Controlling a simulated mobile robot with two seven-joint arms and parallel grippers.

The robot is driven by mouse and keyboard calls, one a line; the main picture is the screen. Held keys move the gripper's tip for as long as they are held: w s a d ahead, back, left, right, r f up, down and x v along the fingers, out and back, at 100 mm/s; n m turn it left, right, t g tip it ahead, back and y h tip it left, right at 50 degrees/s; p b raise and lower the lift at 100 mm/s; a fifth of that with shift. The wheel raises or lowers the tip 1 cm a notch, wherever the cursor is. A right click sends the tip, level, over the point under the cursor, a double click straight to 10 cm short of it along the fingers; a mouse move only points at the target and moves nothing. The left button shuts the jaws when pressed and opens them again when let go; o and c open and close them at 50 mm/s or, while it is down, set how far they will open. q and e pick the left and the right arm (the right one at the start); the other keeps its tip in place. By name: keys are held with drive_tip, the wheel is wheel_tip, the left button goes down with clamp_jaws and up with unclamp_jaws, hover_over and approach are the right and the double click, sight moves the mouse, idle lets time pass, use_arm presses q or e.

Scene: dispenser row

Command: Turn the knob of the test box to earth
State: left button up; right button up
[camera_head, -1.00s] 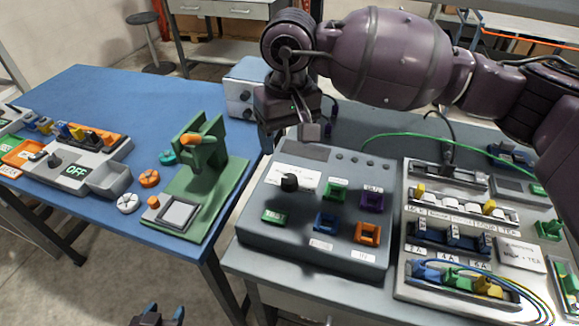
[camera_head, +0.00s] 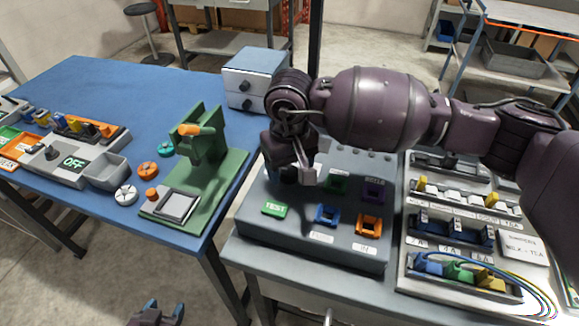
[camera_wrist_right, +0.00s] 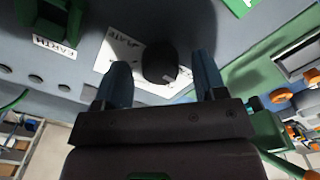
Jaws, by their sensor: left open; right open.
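The test box (camera_head: 300,258) is a grey box with a sloped top on the right table. Its black knob (camera_wrist_right: 160,62) shows in the right wrist view on a white label, and my arm hides it in the head view. A small "EARTH" label (camera_wrist_right: 55,48) lies to the left of the knob, by a green socket (camera_wrist_right: 48,18). My right gripper (camera_head: 305,178) is open over the box top, its two fingers on either side of the knob. I cannot tell whether they touch it. My left gripper (camera_head: 166,309) is open and empty, low over the floor.
The box top also carries a green TEST button (camera_head: 274,209), a blue socket (camera_head: 326,215), an orange socket (camera_head: 368,224) and a purple socket (camera_head: 374,190). A panel with wires (camera_head: 470,240) stands close on the right. A green press (camera_head: 205,150) stands on the blue table.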

drive_tip(key=shift+f, duration=0.2)
drive_tip(key=c, duration=0.9)
drive_tip(key=shift+c, duration=0.2)
